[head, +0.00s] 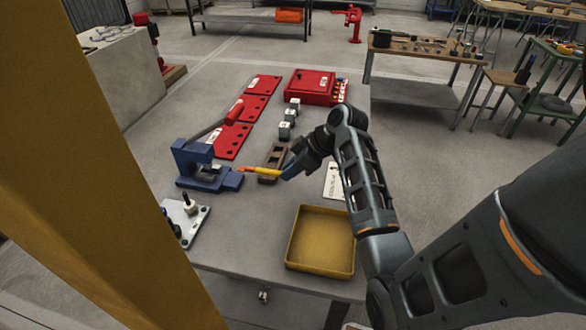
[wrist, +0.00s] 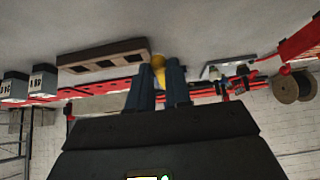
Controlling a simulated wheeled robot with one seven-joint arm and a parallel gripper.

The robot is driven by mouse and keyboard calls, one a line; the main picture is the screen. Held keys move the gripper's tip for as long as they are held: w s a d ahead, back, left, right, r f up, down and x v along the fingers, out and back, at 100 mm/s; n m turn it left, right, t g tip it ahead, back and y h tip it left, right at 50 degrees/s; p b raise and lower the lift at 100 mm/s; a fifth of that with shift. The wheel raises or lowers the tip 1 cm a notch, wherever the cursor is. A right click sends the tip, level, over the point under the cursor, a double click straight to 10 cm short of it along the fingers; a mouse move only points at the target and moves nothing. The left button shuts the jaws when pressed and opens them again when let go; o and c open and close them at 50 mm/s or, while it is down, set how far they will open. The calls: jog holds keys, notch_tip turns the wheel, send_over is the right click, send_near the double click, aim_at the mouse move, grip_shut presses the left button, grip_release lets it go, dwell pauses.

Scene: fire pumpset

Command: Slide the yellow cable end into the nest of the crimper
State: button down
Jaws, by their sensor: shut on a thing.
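The yellow cable end (head: 263,171) sticks out to the left from my gripper (head: 288,172), with an orange-red tip. My gripper is shut on it, and it lies roughly level above the table. In the wrist view, a piece of the yellow cable (wrist: 158,70) shows between the blue fingers of my gripper (wrist: 158,88). The blue crimper (head: 192,160) stands left of the cable tip, its red-handled lever (head: 235,112) raised toward the back right. The tip seems apart from the crimper. The nest is too small to make out clearly.
A brown block with square holes (head: 275,154) lies just behind the cable. A yellow tray (head: 320,240) stands at the front right. Small grey blocks (head: 285,130), red plates (head: 233,140) and a red box (head: 310,87) are farther back. A plate with posts (head: 186,215) is in front of the crimper.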

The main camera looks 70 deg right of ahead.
aim_at(255, 171)
jog(key=shift+w+r+b+x, duration=0.15)
jog(key=shift+b+x, duration=0.25)
jog(key=shift+x, duration=0.5)
jog(key=shift+w+r+b+x, duration=0.15)
jog(key=shift+b+x, duration=0.25)
jog(key=shift+x, duration=0.55)
jog(key=shift+w+r+b+x, duration=0.15)
jog(key=shift+b+x, duration=0.25)
jog(key=shift+x, duration=0.5)
jog(key=shift+w+a+f, duration=0.1)
jog(key=shift+w, duration=0.3)
jog(key=shift+w+a+f, duration=0.1)
jog(key=shift+w+f, duration=0.05)
jog(key=shift+w, duration=0.2)
jog(key=shift+w, duration=0.2)
jog(key=shift+w, duration=0.35)
jog(key=shift+w+a, duration=0.15)
jog(key=shift+w, duration=0.2)
jog(key=shift+w, duration=0.3)
jog(key=shift+w+a, duration=0.15)
jog(key=shift+w, duration=0.85)
jog(key=shift+w, duration=0.35)
